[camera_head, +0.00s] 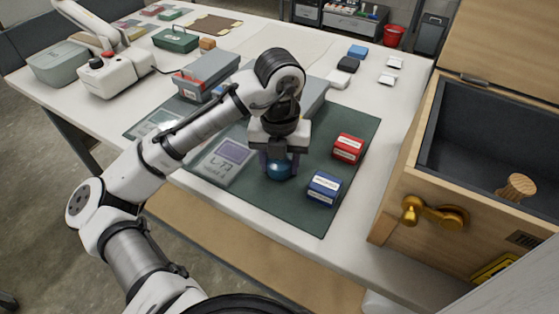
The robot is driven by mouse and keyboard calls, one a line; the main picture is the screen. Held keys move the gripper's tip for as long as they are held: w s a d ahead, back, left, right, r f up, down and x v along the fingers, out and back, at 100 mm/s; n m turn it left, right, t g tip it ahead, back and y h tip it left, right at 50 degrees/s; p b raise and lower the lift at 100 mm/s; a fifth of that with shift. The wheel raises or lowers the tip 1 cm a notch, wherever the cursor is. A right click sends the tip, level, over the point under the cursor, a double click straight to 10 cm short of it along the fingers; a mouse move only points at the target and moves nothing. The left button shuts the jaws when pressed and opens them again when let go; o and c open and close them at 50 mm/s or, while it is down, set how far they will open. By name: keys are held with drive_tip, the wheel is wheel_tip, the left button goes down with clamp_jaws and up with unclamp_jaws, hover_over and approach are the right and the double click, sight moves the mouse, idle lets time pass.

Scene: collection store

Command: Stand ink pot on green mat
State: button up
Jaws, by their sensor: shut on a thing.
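The ink pot (279,171) appears to be the round blue thing low between my fingers. My gripper (279,163) points down over the green mat and is shut on it. The fingers cover its sides and the palm hides its top. It looks upright. I cannot tell whether its base touches the mat. The green mat (268,201) lies on the white table, with my arm crossing above its left part.
An open wooden chest (400,190) with a brass handle stands at the right. Bare mat shows between the boxes and my gripper.

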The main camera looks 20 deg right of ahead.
drive_tip(key=shift+f, duration=0.2)
drive_tip(key=o, duration=1.1)
drive_tip(key=shift+c, duration=0.2)
wheel_tip(320, 180, up, 12)
drive_tip(key=shift+r, duration=0.15)
